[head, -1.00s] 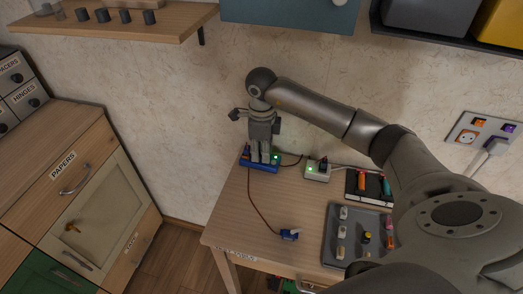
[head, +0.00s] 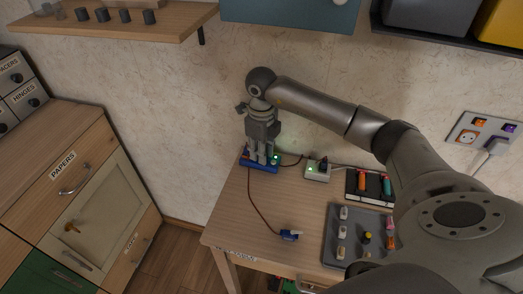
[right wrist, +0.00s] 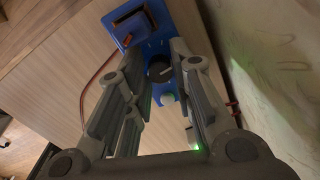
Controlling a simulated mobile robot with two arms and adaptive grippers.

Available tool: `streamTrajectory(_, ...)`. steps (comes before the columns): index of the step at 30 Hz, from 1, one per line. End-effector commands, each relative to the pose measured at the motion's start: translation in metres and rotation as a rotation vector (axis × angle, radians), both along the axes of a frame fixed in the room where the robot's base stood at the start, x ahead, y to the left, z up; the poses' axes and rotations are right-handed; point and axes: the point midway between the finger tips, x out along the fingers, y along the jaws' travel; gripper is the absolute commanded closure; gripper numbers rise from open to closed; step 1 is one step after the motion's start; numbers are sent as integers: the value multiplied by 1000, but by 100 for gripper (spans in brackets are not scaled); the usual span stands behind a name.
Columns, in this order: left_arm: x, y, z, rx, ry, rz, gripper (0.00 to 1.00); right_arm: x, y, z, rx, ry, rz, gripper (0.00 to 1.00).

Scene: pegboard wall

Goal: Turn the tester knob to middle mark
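The tester is a blue unit (head: 262,168) at the back left of the desk. It also shows at the top of the right wrist view (right wrist: 118,32). Its dark round knob (right wrist: 159,69) carries a light pointer line and sits between my right fingertips. My right gripper (head: 260,161) points down over the tester, with a finger against each side of the knob. The exact scale marks are too small or covered to read. My left gripper is not in view.
A white box with a green light (head: 317,171) stands right of the tester. A grey tray (head: 357,219) of small parts and a black case (head: 369,183) lie farther right. A red cable runs to a blue plug (head: 290,235).

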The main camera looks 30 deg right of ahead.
Motion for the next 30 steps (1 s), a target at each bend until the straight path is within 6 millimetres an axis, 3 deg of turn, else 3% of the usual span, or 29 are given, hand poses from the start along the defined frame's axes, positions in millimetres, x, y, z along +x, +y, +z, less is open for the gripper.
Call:
streamTrajectory(4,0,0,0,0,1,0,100,0,0,0,0,0,1,57)
streamTrajectory(14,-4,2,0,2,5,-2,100,0,0,3,0,-1,1,57)
streamTrajectory(24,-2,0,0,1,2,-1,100,1,0,55,-1,-4,2,57)
streamTrajectory(30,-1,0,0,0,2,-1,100,0,0,73,-1,0,2,57)
